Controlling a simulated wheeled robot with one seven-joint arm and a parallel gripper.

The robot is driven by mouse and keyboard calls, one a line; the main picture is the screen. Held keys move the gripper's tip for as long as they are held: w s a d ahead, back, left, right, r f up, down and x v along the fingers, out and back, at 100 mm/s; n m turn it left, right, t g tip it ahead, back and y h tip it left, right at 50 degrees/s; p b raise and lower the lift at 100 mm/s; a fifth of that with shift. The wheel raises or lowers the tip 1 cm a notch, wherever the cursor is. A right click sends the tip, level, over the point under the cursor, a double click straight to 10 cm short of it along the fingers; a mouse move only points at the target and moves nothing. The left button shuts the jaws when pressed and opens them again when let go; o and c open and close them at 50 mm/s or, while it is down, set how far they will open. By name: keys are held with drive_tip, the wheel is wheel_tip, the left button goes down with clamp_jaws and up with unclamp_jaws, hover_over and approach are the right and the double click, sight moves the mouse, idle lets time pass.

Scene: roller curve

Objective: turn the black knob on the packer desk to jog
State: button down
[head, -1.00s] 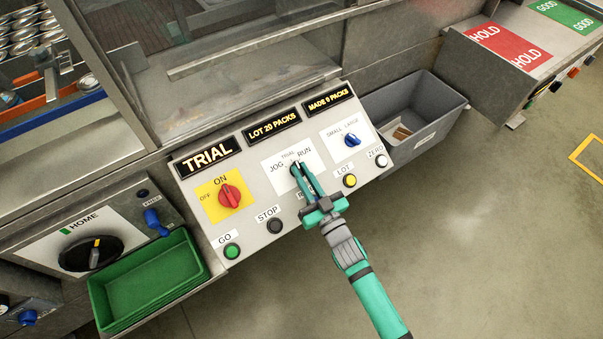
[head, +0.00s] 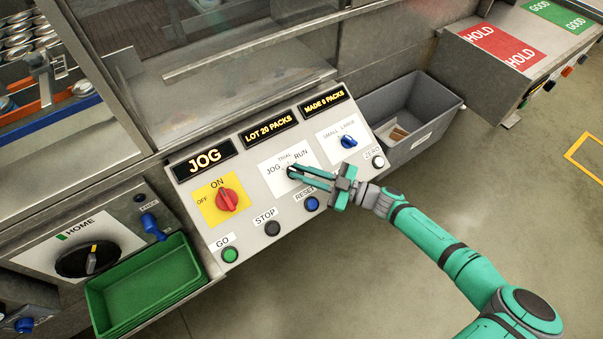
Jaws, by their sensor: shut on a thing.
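The packer desk (head: 252,229) has a sloped grey panel. Its black knob (head: 291,171) sits on a white plate marked JOG, TRIAL and RUN. My gripper (head: 294,172) is shut on the black knob, reaching in from the right with its fingers across the plate. The fingers hide most of the knob, so its pointer is hard to see. The left display (head: 204,160) on the desk reads JOG. The other displays read LOT 20 PACKS (head: 268,130) and MADE 0 PACKS (head: 324,104).
Near the knob are a red switch (head: 227,199) at ON, a blue SMALL/LARGE knob (head: 348,141), and green GO (head: 230,255), STOP (head: 272,228) and blue RESET (head: 312,204) buttons. A green tray (head: 190,275) stands left, a grey bin (head: 440,105) right.

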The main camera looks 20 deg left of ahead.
drive_tip(key=shift+w+n+g, duration=0.1)
drive_tip(key=shift+n+g, duration=0.7)
drive_tip(key=shift+g, duration=0.1)
drive_tip(key=shift+f+n+g+h, duration=0.1)
drive_tip(key=shift+n+g+h, duration=0.2)
drive_tip(key=c, duration=1.8)
unclamp_jaws()
drive_tip(key=shift+o, duration=0.2)
drive_tip(key=shift+d, duration=0.1)
drive_tip(key=d, duration=1)
drive_tip(key=shift+w+d, duration=0.35)
